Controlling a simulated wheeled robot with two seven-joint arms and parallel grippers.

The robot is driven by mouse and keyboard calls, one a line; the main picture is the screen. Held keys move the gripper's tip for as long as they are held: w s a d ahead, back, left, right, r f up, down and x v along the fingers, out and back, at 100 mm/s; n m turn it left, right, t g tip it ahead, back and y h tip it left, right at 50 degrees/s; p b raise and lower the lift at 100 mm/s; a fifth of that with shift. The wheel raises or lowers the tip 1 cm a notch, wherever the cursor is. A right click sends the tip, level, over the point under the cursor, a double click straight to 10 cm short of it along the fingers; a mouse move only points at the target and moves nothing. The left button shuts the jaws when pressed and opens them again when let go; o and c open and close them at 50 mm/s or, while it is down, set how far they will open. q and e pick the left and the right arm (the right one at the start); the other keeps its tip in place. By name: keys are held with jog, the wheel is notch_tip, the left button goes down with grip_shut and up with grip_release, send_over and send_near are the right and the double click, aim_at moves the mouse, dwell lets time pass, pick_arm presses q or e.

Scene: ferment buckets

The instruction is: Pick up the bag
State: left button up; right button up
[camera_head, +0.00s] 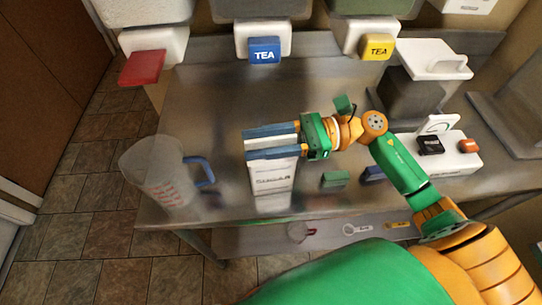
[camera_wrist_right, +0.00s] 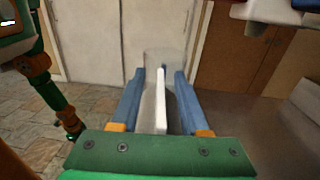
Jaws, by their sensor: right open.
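The bag (camera_head: 272,181) is white with dark lettering that seems to read sugar. It stands upright near the front edge of the metal table. My right gripper (camera_head: 246,143) is over the top of the bag with its two blue fingers apart. In the right wrist view the bag's white top edge (camera_wrist_right: 161,103) lies between the open fingers (camera_wrist_right: 158,75), with gaps on both sides. The near finger and the gripper hide part of the bag's top in the head view. My left gripper does not show clearly in either view.
A clear measuring jug (camera_head: 160,176) with a blue handle stands left of the bag. A green block (camera_head: 336,179) and a blue block (camera_head: 373,174) lie to its right. A white scale (camera_head: 450,161) is farther right. Dispensers line the back; the table's middle (camera_head: 215,105) is clear.

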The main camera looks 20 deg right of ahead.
jog(key=shift+a+r, duration=0.1)
jog(key=shift+a, duration=0.4)
jog(key=shift+w+f, duration=0.1)
jog(key=shift+f, duration=0.1)
grip_shut()
jog(key=shift+r, duration=0.1)
dwell(0.7)
